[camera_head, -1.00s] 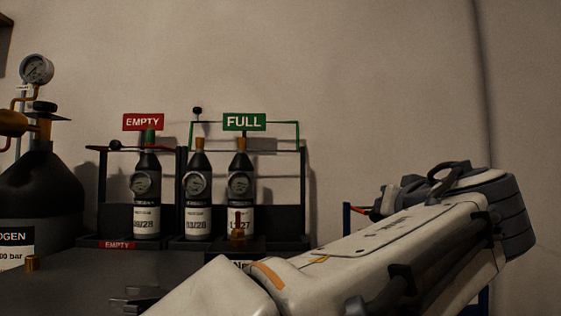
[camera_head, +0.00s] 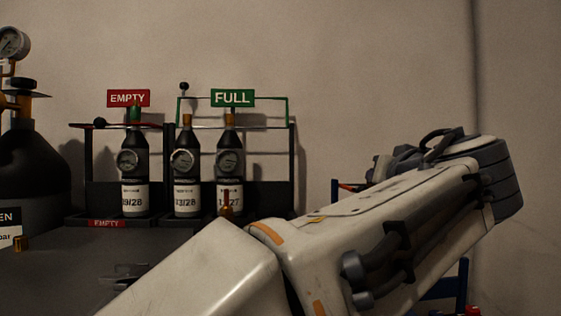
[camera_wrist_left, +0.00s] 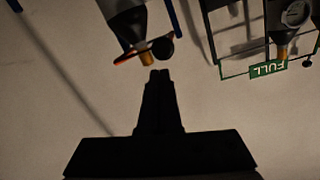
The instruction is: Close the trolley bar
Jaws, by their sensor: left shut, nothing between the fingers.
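In the left wrist view, seen upside down, a dark cylinder with an orange valve top (camera_wrist_left: 146,58) stands between blue posts. A thin red-edged bar (camera_wrist_left: 128,57) with a black ball knob (camera_wrist_left: 163,48) lies across by its neck; I cannot tell if it is latched. My left gripper (camera_wrist_left: 158,74) is shut and empty, its fingertips close to the knob with a small gap in the picture. In the head view my left arm hides most of the blue trolley frame (camera_head: 463,272); the gripper is hidden there. My right gripper is not in view.
A rack with EMPTY (camera_head: 128,98) and FULL (camera_head: 233,97) signs holds three small cylinders. A large dark cylinder (camera_head: 35,150) stands at the left. The wall behind is bare.

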